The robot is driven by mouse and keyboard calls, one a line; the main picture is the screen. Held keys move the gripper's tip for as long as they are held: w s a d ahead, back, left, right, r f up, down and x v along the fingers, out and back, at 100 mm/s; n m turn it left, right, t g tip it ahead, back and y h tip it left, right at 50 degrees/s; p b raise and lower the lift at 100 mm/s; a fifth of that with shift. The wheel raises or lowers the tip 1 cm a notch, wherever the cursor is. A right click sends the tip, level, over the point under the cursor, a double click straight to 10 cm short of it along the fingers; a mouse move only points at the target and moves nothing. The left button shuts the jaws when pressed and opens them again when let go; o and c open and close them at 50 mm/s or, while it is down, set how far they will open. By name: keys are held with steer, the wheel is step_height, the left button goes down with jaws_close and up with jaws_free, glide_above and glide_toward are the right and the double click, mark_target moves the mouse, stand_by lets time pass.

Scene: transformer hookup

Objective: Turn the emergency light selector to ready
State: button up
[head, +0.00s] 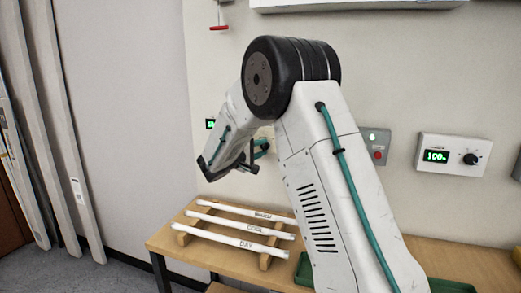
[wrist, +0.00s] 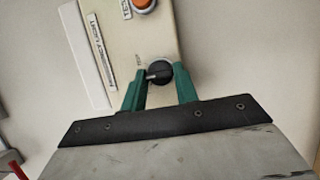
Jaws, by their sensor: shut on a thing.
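The emergency light box (wrist: 115,45) is a beige panel on the wall in the wrist view, with an "EMERGENCY LIGHT" label strip on its left side. Its black selector knob (wrist: 158,70) sits near the lower right edge, with a pale pointer mark toward the left. My gripper (wrist: 160,84) has its two green fingers on either side of the knob, shut on it. An orange button (wrist: 143,5) marked "TEST" is above the knob. In the head view my gripper (head: 261,148) is at the wall, and my arm hides most of the box.
A wooden table (head: 165,240) below holds a rack with several white labelled tubes (head: 240,226) and a green tray (head: 304,270). A white box with a "100%" display and dial (head: 454,155) and a grey box with a red button (head: 376,147) are on the wall to the right.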

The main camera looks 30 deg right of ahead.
steer(key=shift+f, duration=0.1)
steer(key=o, duration=1)
steer(key=shift+c, duration=0.2)
steer(key=shift+a, duration=0.15)
steer(key=v, duration=0.7)
steer(key=shift+s+a, duration=0.15)
steer(key=shift+a, duration=0.1)
